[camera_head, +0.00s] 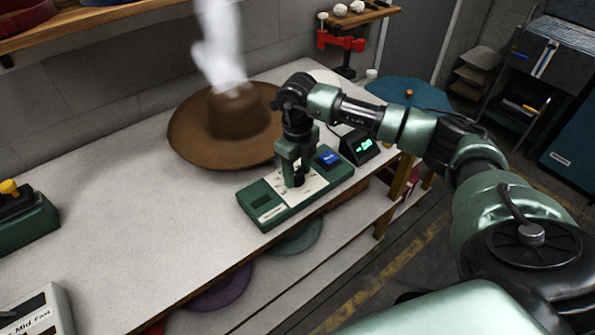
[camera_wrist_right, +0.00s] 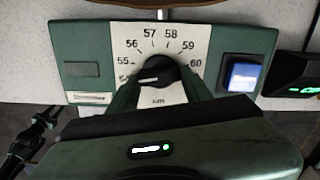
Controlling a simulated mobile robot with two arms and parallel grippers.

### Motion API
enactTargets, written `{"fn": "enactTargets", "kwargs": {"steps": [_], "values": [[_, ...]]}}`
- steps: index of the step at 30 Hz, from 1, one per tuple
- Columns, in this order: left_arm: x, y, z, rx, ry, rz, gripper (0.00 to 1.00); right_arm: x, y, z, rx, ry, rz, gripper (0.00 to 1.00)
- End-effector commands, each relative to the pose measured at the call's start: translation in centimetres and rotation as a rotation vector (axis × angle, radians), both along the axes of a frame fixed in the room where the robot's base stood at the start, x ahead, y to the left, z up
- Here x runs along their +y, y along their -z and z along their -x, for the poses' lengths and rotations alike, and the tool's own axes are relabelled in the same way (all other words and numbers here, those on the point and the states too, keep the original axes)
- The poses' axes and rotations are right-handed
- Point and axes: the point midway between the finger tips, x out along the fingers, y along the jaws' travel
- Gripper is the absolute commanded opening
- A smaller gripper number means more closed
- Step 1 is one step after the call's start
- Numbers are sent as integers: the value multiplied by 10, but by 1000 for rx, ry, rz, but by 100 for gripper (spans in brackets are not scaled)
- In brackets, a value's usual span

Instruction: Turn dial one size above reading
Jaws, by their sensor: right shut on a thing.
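The black dial (camera_wrist_right: 155,72) sits on a white scale plate (camera_wrist_right: 125,30) marked in cm, with 55 to 60 readable. A partly hidden number stands at the lower left. The dial's white mark points left and slightly down, toward that hidden number. My right gripper (camera_head: 298,180) is shut on the dial from above; its fingers also show in the right wrist view (camera_wrist_right: 158,90). The green control box (camera_head: 262,203) lies near the table's front edge. A small black readout (camera_head: 360,146) with green digits stands behind it; I cannot read the digits. My left gripper is not in view.
A blue button (camera_head: 328,158) is on the box, right of the dial. A brown hat (camera_head: 195,135) stands behind it, with white steam (camera_head: 217,50) above. A green device with a yellow knob (camera_head: 10,188) is at the far left. The table's left-middle is clear.

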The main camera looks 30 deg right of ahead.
Motion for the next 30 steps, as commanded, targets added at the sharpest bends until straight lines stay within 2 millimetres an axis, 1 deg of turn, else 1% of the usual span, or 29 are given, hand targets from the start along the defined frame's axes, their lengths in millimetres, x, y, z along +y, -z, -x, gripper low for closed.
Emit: {"fn": "enactTargets", "kwargs": {"steps": [5, 21, 30], "values": [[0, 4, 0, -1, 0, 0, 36, 0, 0, -1, -2, 108, 0, 9], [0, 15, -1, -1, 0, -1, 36, 3, 0, -1, -2, 607, 0, 9], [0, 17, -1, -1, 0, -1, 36, 4, -1, -1, -3, 845, 0, 9]]}}
